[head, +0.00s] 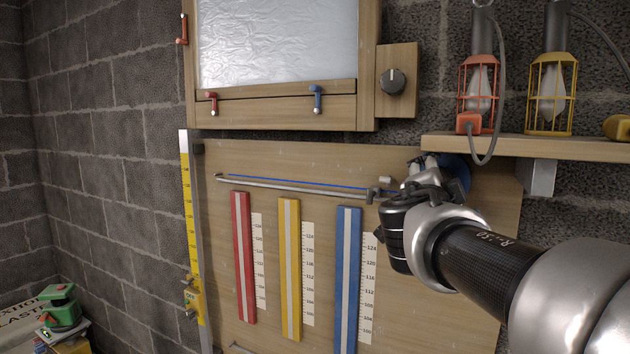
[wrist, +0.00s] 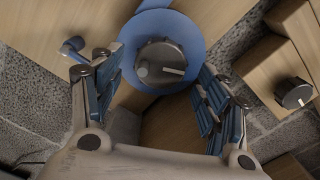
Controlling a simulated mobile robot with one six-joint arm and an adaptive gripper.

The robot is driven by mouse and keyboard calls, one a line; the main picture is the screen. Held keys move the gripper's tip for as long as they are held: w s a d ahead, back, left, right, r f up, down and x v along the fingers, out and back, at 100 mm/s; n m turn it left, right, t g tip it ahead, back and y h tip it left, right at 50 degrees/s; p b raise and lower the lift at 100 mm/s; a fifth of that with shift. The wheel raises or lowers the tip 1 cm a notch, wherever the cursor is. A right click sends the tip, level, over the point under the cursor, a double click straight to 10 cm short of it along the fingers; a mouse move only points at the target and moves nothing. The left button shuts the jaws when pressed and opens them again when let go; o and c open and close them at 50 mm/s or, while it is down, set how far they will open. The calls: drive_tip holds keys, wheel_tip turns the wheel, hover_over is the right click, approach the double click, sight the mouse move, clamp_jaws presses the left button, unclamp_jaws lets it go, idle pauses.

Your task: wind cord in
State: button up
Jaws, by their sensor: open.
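A blue reel (head: 457,170) is mounted on the upper right of the wooden board, partly hidden behind my gripper in the head view. In the wrist view the blue reel (wrist: 142,27) has a dark round knob (wrist: 162,65) with a pale pointer mark at its centre. My gripper (wrist: 162,70) is open, with one finger on each side of the knob; I cannot tell whether they touch it. In the head view my gripper (head: 428,168) is at the reel. A thin blue cord (head: 290,181) runs left from near the reel, along a grey rod (head: 290,185).
Red (head: 243,255), yellow (head: 289,268) and blue (head: 347,275) strips with scales stand below the rod. A framed panel (head: 270,116) with hooks and a black knob (head: 392,81) is above. A shelf (head: 530,147) with caged lamps juts out at upper right.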

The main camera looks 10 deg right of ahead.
drive_tip(key=v, duration=1)
drive_tip(key=shift+s, duration=0.25)
drive_tip(key=shift+a, duration=0.2)
